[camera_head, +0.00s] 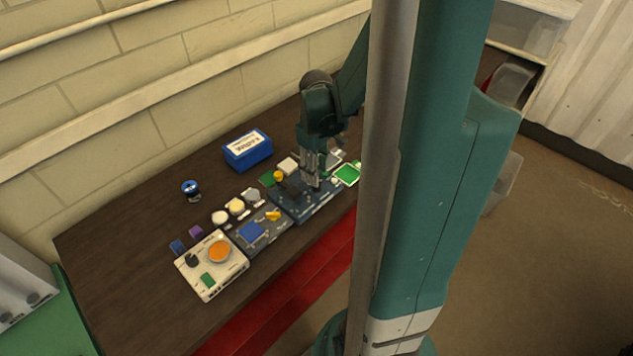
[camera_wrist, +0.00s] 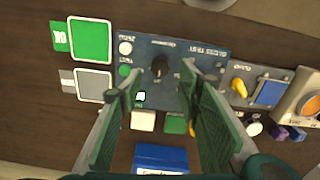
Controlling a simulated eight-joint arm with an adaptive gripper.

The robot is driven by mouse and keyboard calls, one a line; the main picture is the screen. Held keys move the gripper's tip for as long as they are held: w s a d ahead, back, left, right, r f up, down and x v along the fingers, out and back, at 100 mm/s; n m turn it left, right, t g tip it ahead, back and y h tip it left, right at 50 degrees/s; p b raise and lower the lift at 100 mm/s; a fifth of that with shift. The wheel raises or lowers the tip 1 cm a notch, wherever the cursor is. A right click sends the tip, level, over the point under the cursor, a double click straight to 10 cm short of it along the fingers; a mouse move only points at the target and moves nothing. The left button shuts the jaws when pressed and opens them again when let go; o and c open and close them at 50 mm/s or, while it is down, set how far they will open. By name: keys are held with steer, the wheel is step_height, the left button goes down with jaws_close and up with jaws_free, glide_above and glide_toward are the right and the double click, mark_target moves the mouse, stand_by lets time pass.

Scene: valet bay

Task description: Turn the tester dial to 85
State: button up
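The tester is a dark blue panel (camera_head: 290,205) on the dark bench, also in the wrist view (camera_wrist: 195,50), where its lettering is upside down. Its black dial knob (camera_wrist: 160,67) stands between my fingertips in the wrist view. White and green round buttons sit at the panel's left edge there. A small lit green display (camera_wrist: 141,96) shows beside my left finger; its reading is too small to tell. My gripper (camera_head: 313,182) points down over the panel. In the wrist view my gripper (camera_wrist: 162,78) is open, with a gap on both sides of the knob.
A grey panel with a yellow knob (camera_wrist: 239,88) and a cream unit with an orange disc (camera_head: 219,251) stand alongside. A green pad (camera_wrist: 90,40) and a grey pad (camera_wrist: 94,85) lie on the other side. A blue box (camera_head: 247,150) stands behind, towards the wall.

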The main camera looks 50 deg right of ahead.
steer(key=shift+f, duration=2.75)
steer(key=shift+c, duration=0.5)
steer(key=c, duration=0.8)
